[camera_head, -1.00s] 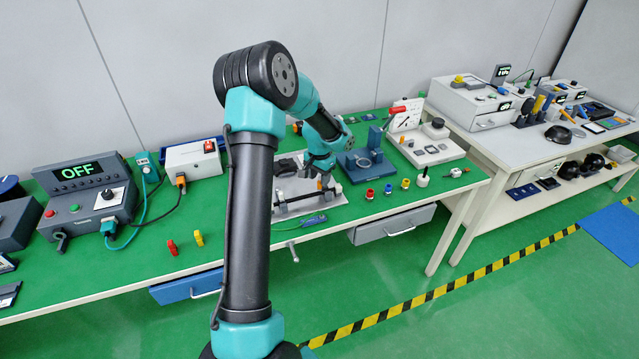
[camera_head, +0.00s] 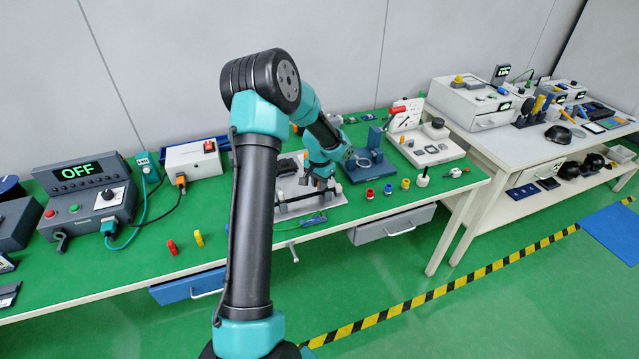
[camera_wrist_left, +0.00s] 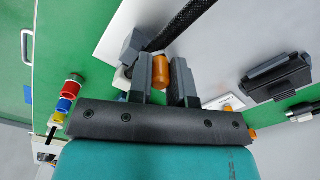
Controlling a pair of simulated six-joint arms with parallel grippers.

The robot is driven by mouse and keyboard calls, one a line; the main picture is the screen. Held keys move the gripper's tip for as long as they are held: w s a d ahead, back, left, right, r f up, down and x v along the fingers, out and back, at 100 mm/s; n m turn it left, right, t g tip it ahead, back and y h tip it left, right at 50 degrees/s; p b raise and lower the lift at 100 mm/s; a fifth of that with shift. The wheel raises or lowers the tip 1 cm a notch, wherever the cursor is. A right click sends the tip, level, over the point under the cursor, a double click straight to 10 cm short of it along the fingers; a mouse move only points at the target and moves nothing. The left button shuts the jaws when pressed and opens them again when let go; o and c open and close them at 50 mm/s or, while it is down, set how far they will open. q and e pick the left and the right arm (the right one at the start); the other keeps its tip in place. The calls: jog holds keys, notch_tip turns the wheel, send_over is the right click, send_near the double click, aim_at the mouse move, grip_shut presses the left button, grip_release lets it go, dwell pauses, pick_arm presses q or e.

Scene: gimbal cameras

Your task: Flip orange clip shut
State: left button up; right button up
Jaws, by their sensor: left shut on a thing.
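The orange clip (camera_wrist_left: 161,70) shows in the left wrist view as a short, rounded orange piece between the two fingers of my left gripper (camera_wrist_left: 163,82). The fingers are closed on it. It sits beside a grey block (camera_wrist_left: 132,46) and a black braided cable (camera_wrist_left: 182,24) on a pale plate. In the head view my left gripper (camera_head: 318,183) is low over the pale fixture plate (camera_head: 326,203) on the green bench, and I cannot make out the clip there. My right gripper is in neither view.
A dark grey latch-like part (camera_wrist_left: 276,77) lies on the plate. Red, blue and yellow rings (camera_head: 388,189) stand right of the fixture, near a blue stand (camera_head: 362,162). A control box reading OFF (camera_head: 80,180) is at the left.

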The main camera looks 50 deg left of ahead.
pick_arm(q)
grip_shut()
jog(key=shift+w+d+n, duration=0.3)
jog(key=shift+w+n, duration=0.05)
jog(key=shift+n, duration=0.45)
jog(key=shift+w+d+n, duration=0.2)
jog(key=shift+w+n, duration=0.15)
jog(key=shift+n, duration=0.6)
jog(key=shift+w+d+n, duration=0.2)
jog(key=shift+w+n, duration=0.15)
jog(key=shift+n, duration=0.6)
jog(key=o, duration=0.8)
grip_release()
jog(key=shift+c, duration=0.2)
notch_tip(320, 180, up, 18)
jog(key=shift+f, duration=0.25)
